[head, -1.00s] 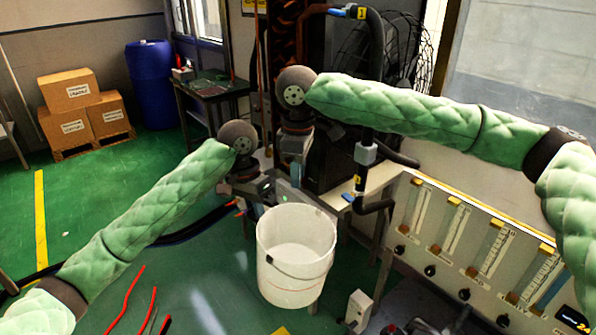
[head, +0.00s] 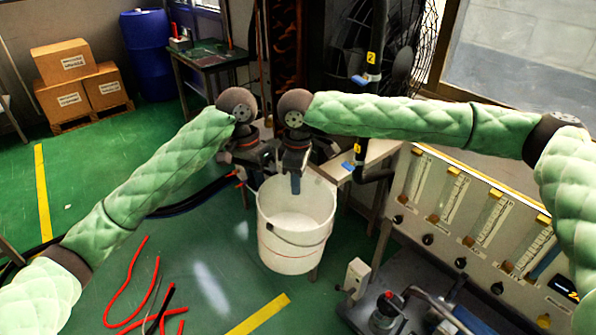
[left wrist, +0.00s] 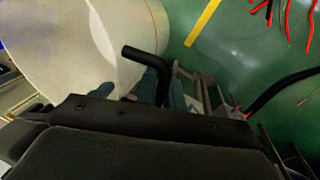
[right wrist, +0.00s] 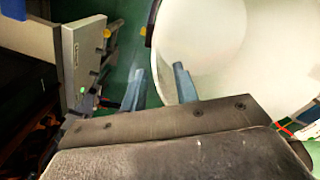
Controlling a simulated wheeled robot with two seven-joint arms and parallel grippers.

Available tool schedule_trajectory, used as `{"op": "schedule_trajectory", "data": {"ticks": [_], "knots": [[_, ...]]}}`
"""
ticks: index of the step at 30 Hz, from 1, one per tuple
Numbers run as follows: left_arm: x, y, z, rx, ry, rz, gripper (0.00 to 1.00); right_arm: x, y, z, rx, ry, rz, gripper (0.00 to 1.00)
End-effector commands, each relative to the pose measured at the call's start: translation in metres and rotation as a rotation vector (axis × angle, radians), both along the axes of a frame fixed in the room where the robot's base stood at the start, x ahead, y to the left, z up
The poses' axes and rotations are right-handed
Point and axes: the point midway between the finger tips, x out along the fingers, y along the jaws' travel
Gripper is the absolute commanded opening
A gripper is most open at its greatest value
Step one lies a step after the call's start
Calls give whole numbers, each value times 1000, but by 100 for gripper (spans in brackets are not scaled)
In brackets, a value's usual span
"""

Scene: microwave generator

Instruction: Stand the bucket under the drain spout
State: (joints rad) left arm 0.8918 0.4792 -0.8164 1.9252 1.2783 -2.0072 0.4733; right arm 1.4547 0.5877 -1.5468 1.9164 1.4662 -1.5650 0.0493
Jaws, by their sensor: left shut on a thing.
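The white bucket (head: 290,255) stands upright on the green floor in the head view, its dark wire handle hanging at the front. My left gripper (head: 250,165) is at its back left rim; in the left wrist view its fingers (left wrist: 128,88) are shut on the bucket's wall (left wrist: 60,45). My right gripper (head: 294,180) is at the back rim; in the right wrist view its fingers (right wrist: 160,85) are apart, one over the bucket's inside (right wrist: 215,45), one outside. A black pipe with a bent lower end (head: 372,178), seemingly the drain spout, is right of and behind the bucket.
A panel with several gauges (head: 470,220) stands at the right, with pump-like equipment (head: 385,312) below it. Red and black cables (head: 145,300) lie on the floor at front left. Boxes (head: 75,85) and a blue barrel (head: 148,55) are far back.

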Motion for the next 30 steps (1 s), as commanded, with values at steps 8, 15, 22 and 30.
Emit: {"op": "schedule_trajectory", "data": {"ticks": [8,15,22,30], "knots": [[0,0,1,-1,-1,0,0,0,0,-2,0,0,0,30],[0,0,1,-1,-1,0,0,0,0,-2,0,0,0,0],[0,0,0,-1,-1,0,0,0,0,-2,0,1,0,0],[0,0,0,-1,-1,0,35,0,0,-1,1,0,0,0]]}}
